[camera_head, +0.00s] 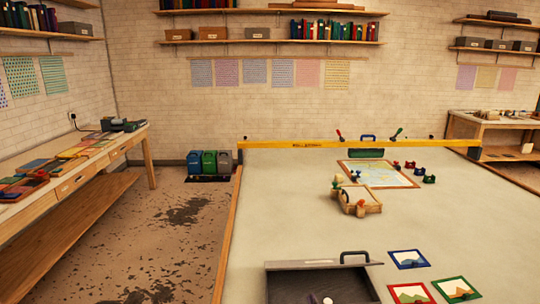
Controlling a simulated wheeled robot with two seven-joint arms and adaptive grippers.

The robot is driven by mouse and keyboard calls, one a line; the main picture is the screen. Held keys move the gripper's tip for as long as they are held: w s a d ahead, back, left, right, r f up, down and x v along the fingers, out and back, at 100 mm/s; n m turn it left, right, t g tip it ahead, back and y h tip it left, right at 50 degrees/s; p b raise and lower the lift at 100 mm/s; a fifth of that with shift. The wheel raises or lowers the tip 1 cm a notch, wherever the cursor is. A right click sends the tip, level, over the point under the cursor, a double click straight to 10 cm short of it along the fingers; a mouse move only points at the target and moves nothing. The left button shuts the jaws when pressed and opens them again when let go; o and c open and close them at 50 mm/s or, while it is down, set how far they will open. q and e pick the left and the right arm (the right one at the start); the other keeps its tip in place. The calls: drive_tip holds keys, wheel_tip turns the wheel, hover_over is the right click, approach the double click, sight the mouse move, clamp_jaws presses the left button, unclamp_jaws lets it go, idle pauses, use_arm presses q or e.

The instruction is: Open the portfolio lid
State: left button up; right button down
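A dark grey flat case (290,285), which looks like the portfolio, lies at the near edge of the table and is cut off by the bottom of the picture. A lighter grey strip (310,264) runs along its far edge, with a dark handle (355,254) at the right end. A small pale rounded piece (327,300) shows at its bottom edge; I cannot tell what it is. Whether the lid is raised or flat is unclear. I cannot make out either of my grippers in this view.
Small framed pictures (408,259) lie right of the case. A wooden box (357,200) with small figures, a map board (380,174) and a green case (366,153) stand farther back. A yellow bar (310,144) spans the far edge. The table's left middle (280,210) is clear.

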idle(0.3)
drive_tip(key=b, duration=0.3)
approach(305, 264)
drive_tip(key=shift+w+a+f, duration=0.1)
drive_tip(key=shift+w+f, duration=0.4)
drive_tip(key=shift+w, duration=0.2)
drive_tip(key=shift+w+a+f, duration=0.1)
drive_tip(key=shift+w+f, duration=0.4)
drive_tip(key=shift+w, duration=0.25)
drive_tip(key=shift+w, duration=0.1)
drive_tip(key=shift+w+b, duration=0.45)
drive_tip(key=shift+w, duration=2.25)
drive_tip(key=shift+w+a, duration=0.1)
drive_tip(key=shift+w, duration=1.35)
drive_tip(key=shift+b, duration=0.3)
